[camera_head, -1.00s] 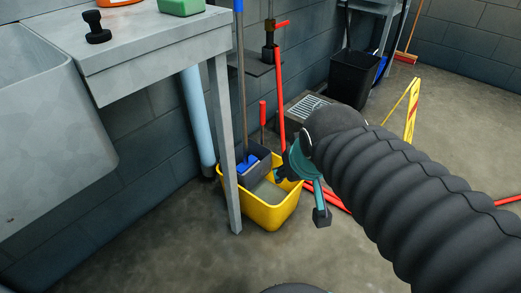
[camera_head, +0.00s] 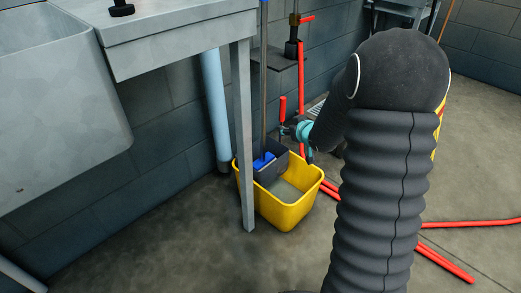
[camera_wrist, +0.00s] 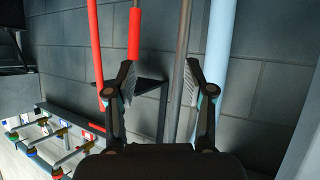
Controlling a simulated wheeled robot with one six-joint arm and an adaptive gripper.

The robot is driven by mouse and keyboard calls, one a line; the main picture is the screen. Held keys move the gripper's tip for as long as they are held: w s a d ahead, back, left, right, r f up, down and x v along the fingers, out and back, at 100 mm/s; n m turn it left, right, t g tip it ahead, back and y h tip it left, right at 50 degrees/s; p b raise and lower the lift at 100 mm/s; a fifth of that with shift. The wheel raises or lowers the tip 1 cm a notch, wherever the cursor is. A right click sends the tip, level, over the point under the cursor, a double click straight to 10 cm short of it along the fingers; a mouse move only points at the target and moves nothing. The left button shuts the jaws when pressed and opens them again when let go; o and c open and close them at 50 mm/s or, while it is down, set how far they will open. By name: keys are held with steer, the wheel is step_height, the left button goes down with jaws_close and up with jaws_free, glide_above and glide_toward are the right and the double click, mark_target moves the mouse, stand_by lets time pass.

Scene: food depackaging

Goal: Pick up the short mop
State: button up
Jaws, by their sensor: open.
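A short upright handle with a red grip (camera_head: 283,107), apparently the short mop, stands behind the grey wringer of the yellow bucket (camera_head: 290,215). Its lower end is hidden. My gripper (camera_head: 297,135) is beside it, just to its right and a little below the grip, partly covered by my arm. In the wrist view, which looks upside down, my gripper (camera_wrist: 160,78) is open and empty. The red grip (camera_wrist: 135,35) shows near the left fingertip. A longer grey pole (camera_wrist: 181,70) shows near the right fingertip. I cannot tell whether either touches.
The long pole (camera_head: 263,80) stands in the bucket. A tall red pole (camera_head: 301,85) stands by the wall. A table leg (camera_head: 243,140) and a light blue pipe (camera_head: 214,105) are at left. Red poles (camera_head: 445,262) lie on the floor at right.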

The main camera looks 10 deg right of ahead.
mark_target(264, 136)
step_height(264, 136, down, 8)
steer(key=w+a+y, duration=0.2)
steer(key=w+y, duration=0.1)
steer(key=shift+n+t, duration=0.3)
steer(key=shift+n, duration=0.1)
steer(key=shift+s+f+b+x, duration=0.15)
steer(key=shift+b+x, duration=0.15)
steer(key=shift+x, duration=1.95)
steer(key=shift+f+b+x, duration=0.15)
steer(key=shift+b+x, duration=0.2)
steer(key=shift+x, duration=1.85)
steer(key=shift+s+f+b+x, duration=0.1)
steer(key=shift+b+x, duration=0.2)
steer(key=shift+x, duration=1.95)
steer(key=shift+a, duration=0.15)
jaws_close()
steer(key=shift+r, duration=0.1)
